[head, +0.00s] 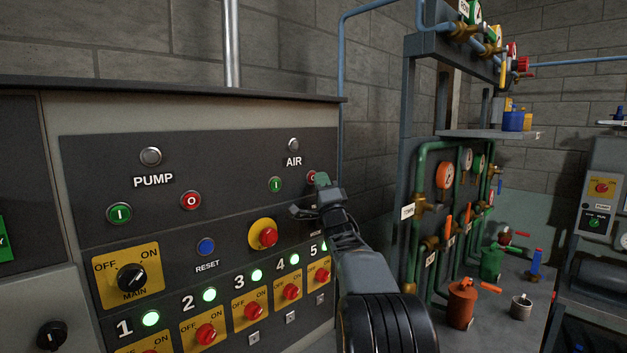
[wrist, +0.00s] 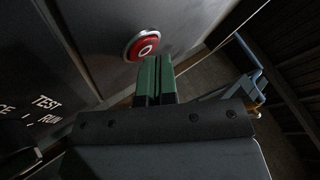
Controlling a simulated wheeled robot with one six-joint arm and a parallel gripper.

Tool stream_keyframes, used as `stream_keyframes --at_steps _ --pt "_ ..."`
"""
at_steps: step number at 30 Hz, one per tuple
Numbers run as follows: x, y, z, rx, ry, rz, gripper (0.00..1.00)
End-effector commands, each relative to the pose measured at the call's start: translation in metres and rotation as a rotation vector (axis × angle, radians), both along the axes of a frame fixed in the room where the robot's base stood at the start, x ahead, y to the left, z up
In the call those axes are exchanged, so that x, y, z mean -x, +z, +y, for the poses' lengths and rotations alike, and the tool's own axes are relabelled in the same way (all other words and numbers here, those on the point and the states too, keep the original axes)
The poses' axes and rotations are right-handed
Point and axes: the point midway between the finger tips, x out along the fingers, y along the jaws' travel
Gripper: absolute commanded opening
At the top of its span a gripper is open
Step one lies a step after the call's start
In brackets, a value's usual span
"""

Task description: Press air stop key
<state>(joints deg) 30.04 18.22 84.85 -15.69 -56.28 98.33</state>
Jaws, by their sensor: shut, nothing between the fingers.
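The air stop key is a red round button marked O (head: 311,177) on the dark control panel (head: 225,150), below and right of the AIR label. In the wrist view the red key (wrist: 143,46) sits in a pale ring just past my fingertips. My gripper (head: 322,181) is shut and empty, its green fingers together (wrist: 154,72). In the head view the fingertips partly cover the key's right side. I cannot tell whether they touch it. The green air start key (head: 275,184) is to its left, and a grey unlit lamp (head: 293,145) is above.
The red pump stop key (head: 190,200), blue reset button (head: 206,246) and red emergency knob (head: 267,236) are on the same panel, left of my arm. A pipe rack with valves and gauges (head: 445,175) stands to the right.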

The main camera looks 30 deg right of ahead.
Motion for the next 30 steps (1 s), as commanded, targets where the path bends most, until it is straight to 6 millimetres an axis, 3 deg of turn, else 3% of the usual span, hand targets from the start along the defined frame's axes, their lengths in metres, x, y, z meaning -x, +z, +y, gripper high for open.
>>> stream_keyframes --at_steps 9,20,30 --pt "0.013 -0.003 -0.003 -0.001 -0.001 0.002 0.0" --pt "0.015 -0.002 -0.003 -0.001 -0.001 0.001 0.0" --pt "0.044 -0.003 -0.008 0.002 -0.002 -0.002 0.0"
